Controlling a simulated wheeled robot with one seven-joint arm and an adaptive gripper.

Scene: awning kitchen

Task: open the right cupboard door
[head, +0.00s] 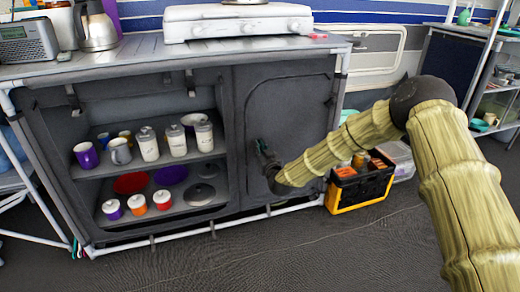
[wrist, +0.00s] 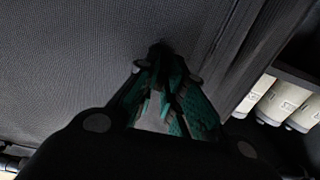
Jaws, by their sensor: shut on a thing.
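The right cupboard door (head: 295,108) is a dark grey panel in the grey camp cupboard in the head view. It looks shut or nearly so. My gripper (head: 261,148) is at the door's left side, below mid-height. In the wrist view, my gripper (wrist: 162,68) has its green-padded fingers closed together around a small dark handle (wrist: 160,49) on the door's face. The fingers hide most of the handle. The door panel (wrist: 80,55) fills the left of the wrist view.
The cupboard's left side is open, with mugs, jars (head: 148,144) and plates on shelves. A kettle (head: 96,27) and a stove (head: 238,22) stand on top. A black and yellow crate (head: 359,188) stands on the floor right of the door. Floor in front is clear.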

